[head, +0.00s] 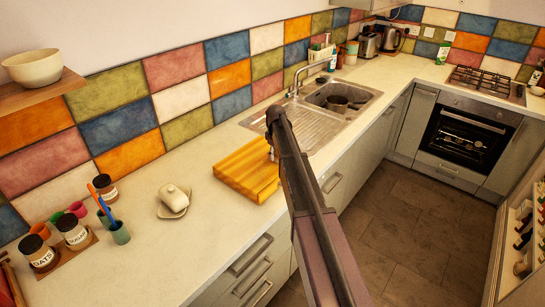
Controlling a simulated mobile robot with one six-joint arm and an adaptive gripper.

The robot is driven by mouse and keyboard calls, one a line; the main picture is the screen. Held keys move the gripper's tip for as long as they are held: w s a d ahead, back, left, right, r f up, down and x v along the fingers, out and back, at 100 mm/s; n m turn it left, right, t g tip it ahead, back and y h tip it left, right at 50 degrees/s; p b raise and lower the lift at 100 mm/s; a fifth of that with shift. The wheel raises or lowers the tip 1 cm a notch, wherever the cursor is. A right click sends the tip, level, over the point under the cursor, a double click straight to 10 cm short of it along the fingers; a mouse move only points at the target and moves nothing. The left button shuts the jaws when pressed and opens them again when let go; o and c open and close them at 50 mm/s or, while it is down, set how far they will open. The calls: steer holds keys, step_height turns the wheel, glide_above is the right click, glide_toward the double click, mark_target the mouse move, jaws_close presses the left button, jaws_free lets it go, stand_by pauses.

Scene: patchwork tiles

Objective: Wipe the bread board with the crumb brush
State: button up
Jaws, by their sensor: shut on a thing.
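The bread board (238,172) is a yellow-brown striped wooden slab. It lies on the pale counter in the head view, just left of the sink's drainer. My dark arm link rises from the bottom and crosses in front of the board's right side. My gripper is hidden behind this link. A small pale grey bit shows at the link's left edge over the board, but I cannot tell what it is. I cannot make out the crumb brush; crumbs on the board are too small to tell.
A butter dish (174,201) stands left of the board. Further left are jars (73,231) and a cup with brushes (119,232). The sink (341,98) with its tap (295,80) lies behind and right. The counter around the board's left and front is clear.

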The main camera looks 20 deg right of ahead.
mark_target(262, 166)
steer(key=shift+w+d, duration=0.45)
steer(key=shift+d, duration=0.2)
steer(key=shift+w+a, duration=0.45)
steer(key=shift+w, duration=0.25)
steer(key=shift+s+a, duration=0.1)
steer(key=shift+s, duration=0.05)
steer(key=shift+s+a, duration=0.55)
steer(key=shift+a, duration=0.25)
steer(key=shift+s+a, duration=0.55)
steer(key=shift+a, duration=0.2)
steer(key=shift+s+a, duration=0.1)
steer(key=shift+s+a+r, duration=0.1)
steer(key=shift+s+a, duration=0.45)
steer(key=shift+a, duration=0.2)
steer(key=shift+s+a, duration=0.5)
steer(key=shift+a, duration=0.25)
